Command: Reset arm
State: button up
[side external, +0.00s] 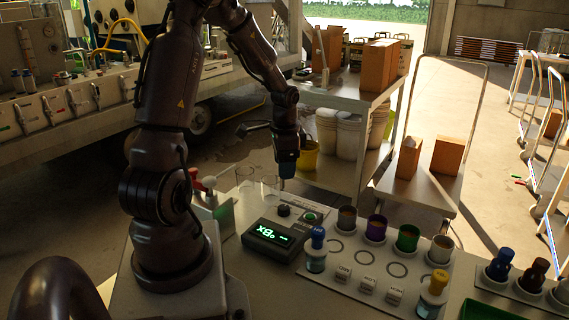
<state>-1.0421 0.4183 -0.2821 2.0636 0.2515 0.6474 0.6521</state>
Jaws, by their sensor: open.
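My gripper (286,178) hangs from the dark arm and points down above the table, behind the black display unit. Its fingers are small and dark here, and they look empty. Two clear glasses (245,177) (269,187) stand just left of and below it in the picture. The display unit (273,240) shows green lit characters, with a dark knob (284,211) and a green-lit button (309,217) behind it.
A white rack (337,271) holds several coloured cups, a blue-capped vial (316,250) and a yellow-capped vial (432,294). More capped vials (498,266) stand at right, near a green tray (487,310). A red-handled device (207,196) stands beside my arm. Shelves with boxes (376,66) stand behind.

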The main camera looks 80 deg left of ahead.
jog(key=s+d+r+t, duration=0.2)
jog(key=d+r, duration=0.7)
jog(key=d, duration=0.4)
jog(key=s+d+r+t, duration=0.3)
jog(key=d+r, duration=0.6)
jog(key=d, duration=0.4)
jog(key=shift+r+n+t+h, duration=0.2)
jog(key=shift+n+t+h, duration=0.1)
jog(key=shift+n, duration=0.1)
